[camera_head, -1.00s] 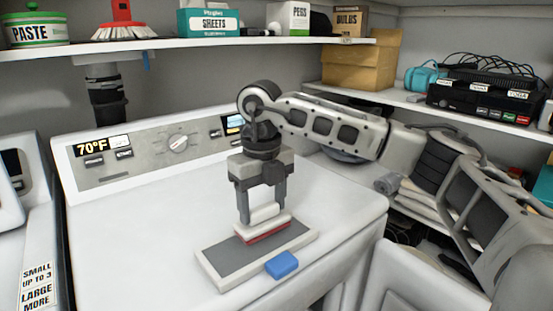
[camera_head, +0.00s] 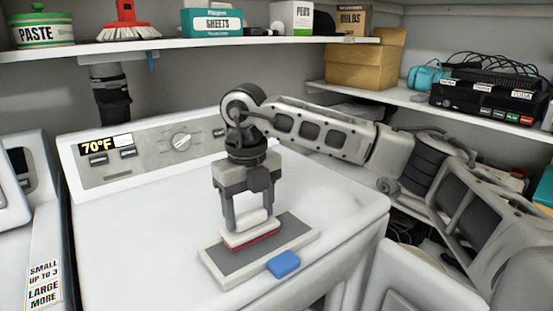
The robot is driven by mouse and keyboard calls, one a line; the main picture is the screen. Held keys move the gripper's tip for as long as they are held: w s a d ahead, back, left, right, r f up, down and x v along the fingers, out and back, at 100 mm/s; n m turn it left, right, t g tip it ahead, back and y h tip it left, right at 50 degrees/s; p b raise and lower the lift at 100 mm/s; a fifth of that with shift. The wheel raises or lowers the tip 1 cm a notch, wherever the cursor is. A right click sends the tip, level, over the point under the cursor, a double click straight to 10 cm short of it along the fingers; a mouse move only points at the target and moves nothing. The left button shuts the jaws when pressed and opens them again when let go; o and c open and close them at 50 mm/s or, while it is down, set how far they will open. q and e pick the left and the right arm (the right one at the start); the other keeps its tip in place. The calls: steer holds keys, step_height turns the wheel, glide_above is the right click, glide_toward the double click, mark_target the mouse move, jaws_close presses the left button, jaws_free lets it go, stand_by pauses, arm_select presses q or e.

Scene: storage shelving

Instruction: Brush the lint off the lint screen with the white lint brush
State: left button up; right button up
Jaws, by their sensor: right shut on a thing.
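The lint screen (camera_head: 225,261) lies flat on top of the white machine, a dark grey panel in a pale frame with a blue tab (camera_head: 284,264) at its front right. The white lint brush (camera_head: 246,236) has a white handle and body with a red lower edge. My right gripper (camera_head: 248,220) points down, shut on the brush handle, with the brush over the middle of the screen. The brush's underside seems to touch the screen, but its contact is hidden. I cannot make out any lint on the screen. My left gripper is not in view.
The control panel (camera_head: 150,150) rises behind the screen. An upper shelf (camera_head: 200,42) holds a paste tin, a red brush and boxes. A cardboard box (camera_head: 362,66) and a black device (camera_head: 485,95) stand on the right shelf. The machine top left of the screen is clear.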

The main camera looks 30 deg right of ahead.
steer(key=a, duration=0.4)
steer(key=shift+s, duration=0.25)
steer(key=shift+a+r+p, duration=0.1)
steer(key=shift+r+p, duration=0.2)
steer(key=shift+p, duration=0.15)
step_height(320, 180, up, 3)
steer(key=shift+r+p, duration=0.1)
steer(key=shift+p, duration=0.7)
arm_select(q)
steer(key=p, duration=0.1)
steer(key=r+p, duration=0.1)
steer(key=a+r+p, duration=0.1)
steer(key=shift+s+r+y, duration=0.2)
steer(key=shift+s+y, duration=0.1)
arm_select(e)
step_height(320, 180, up, 4)
steer(key=shift+r, duration=0.15)
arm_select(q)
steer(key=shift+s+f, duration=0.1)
